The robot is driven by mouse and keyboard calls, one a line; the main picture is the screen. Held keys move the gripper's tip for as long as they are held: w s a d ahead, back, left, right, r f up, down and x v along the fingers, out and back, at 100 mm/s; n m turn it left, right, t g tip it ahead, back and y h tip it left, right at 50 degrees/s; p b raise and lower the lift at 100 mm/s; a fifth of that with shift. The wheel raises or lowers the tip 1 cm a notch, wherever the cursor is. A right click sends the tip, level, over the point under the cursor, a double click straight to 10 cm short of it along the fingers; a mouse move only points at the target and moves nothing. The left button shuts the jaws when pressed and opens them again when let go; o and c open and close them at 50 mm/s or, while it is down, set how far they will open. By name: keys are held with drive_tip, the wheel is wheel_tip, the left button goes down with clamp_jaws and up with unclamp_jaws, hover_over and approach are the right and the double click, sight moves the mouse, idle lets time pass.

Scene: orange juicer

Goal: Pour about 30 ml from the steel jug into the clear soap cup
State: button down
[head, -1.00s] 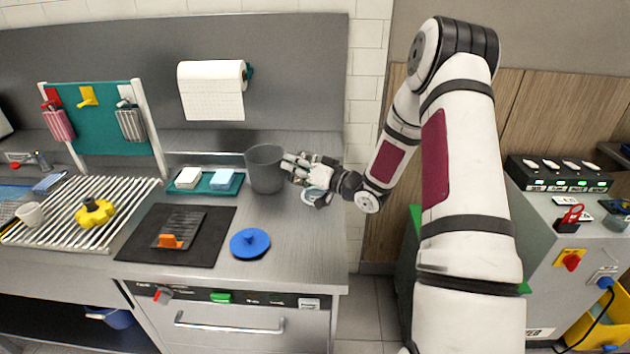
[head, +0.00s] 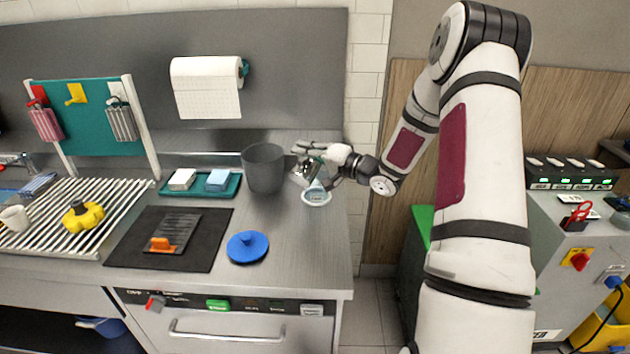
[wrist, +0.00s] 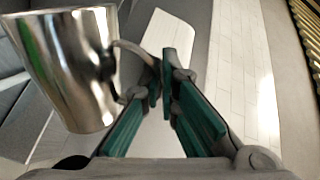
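The steel jug (wrist: 75,70) fills the left of the wrist view, shiny and tapered. Its handle (wrist: 135,52) runs in between the green-padded fingers of my gripper (wrist: 160,78), which look shut on it. In the head view my gripper (head: 312,152) and the small steel jug (head: 304,170) are above and slightly left of the clear soap cup (head: 317,195). The cup stands on the steel counter near its right end. The jug's contents are not visible, and I cannot tell its exact tilt or whether anything is flowing.
A dark grey bin (head: 264,168) stands just left of the jug. A teal tray (head: 200,192) with two soap blocks is further left. A blue lid (head: 247,246) and a black mat (head: 125,240) lie in front. The counter around the cup's front is clear.

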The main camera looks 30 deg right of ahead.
drive_tip(key=shift+w+d+f+m, duration=0.15)
drive_tip(key=shift+d+m, duration=0.15)
drive_tip(key=shift+m, duration=0.2)
drive_tip(key=shift+d+b, duration=0.15)
drive_tip(key=shift+b, duration=0.3)
drive_tip(key=shift+w+d+r+m+p, duration=0.15)
drive_tip(key=shift+d+r+m+p, duration=0.2)
drive_tip(key=shift+m+p, duration=0.65)
drive_tip(key=shift+a, duration=0.8)
drive_tip(key=shift+a, duration=0.1)
drive_tip(key=shift+f+m, duration=0.1)
drive_tip(key=shift+m, duration=0.3)
drive_tip(key=shift+d+f+m, duration=0.25)
drive_tip(key=shift+d+m, duration=0.1)
drive_tip(key=shift+m, duration=0.15)
idle(0.6)
